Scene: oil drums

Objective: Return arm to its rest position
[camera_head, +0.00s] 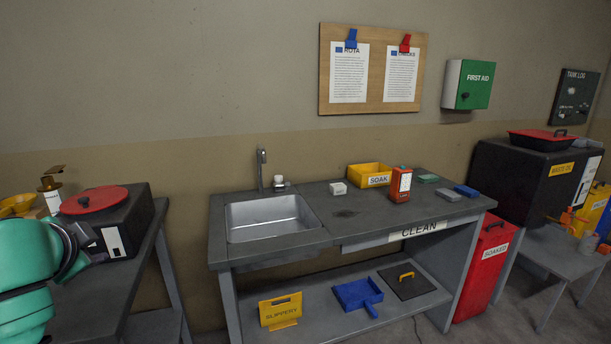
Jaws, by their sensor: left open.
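My left arm, teal with dark joints, comes in from the left edge. My left gripper (88,240) is dark and small in the view, in front of a black box with a red round lid (94,199) on the left bench. It is open, and I see nothing held in it. I cannot tell whether it touches the box. My right arm and right gripper are not in view.
The left bench (140,275) stands apart from the grey sink bench (330,235). Floor shows between the benches.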

